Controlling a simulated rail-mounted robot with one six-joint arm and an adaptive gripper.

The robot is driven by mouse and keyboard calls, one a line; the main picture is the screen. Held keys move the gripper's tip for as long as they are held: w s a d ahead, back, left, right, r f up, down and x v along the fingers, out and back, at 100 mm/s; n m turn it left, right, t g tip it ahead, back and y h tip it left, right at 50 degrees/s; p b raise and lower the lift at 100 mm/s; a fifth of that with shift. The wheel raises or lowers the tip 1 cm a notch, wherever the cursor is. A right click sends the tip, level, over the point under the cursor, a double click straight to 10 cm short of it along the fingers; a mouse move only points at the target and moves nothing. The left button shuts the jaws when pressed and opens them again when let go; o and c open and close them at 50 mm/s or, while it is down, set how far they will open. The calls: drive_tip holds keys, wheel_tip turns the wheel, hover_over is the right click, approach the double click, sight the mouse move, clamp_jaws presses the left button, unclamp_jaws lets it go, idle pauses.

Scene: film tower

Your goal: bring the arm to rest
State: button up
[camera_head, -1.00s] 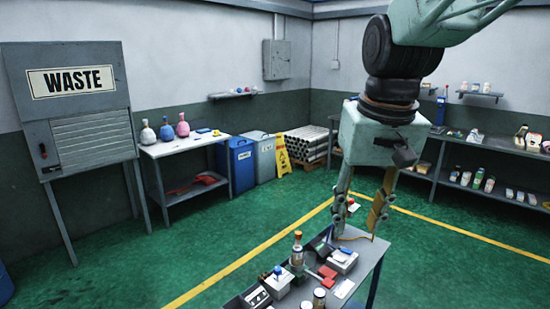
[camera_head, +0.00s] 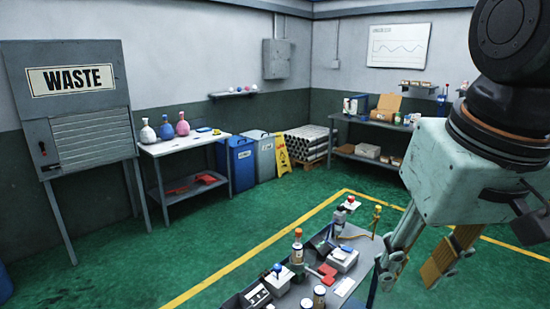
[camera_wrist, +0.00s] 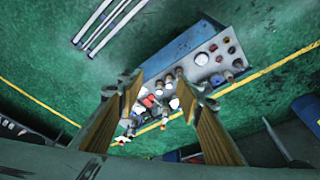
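My gripper (camera_head: 422,272) hangs at the right of the head view, pointing down, to the right of the cart's end. In the wrist view its two fingers (camera_wrist: 157,108) stand apart with nothing between them, so it is open and empty. The grey cart (camera_wrist: 262,50) lies below and beyond the fingers in the wrist view. In the head view the cart's top (camera_head: 362,262) carries bottles, boxes and red items. The lower finger tips overlap the cart's right side in the picture; I see no contact.
A work table (camera_head: 190,145) with flasks stands at the left, beside a blue bin (camera_head: 241,165) and a yellow floor sign (camera_head: 283,155). A waste cabinet (camera_head: 80,140) is on the left wall. Shelving with boxes (camera_head: 375,117) stands at the back. Green floor (camera_head: 130,260) is clear at front left.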

drive_tip(key=s+f, duration=0.2)
drive_tip(key=s, duration=0.6)
drive_tip(key=shift+s+d+f+t+b, duration=0.25)
drive_tip(key=shift+d+t+b, duration=0.05)
drive_tip(key=shift+d, duration=0.15)
drive_tip(key=c, duration=0.4)
drive_tip(key=shift+o, duration=0.2)
drive_tip(key=shift+a, duration=0.1)
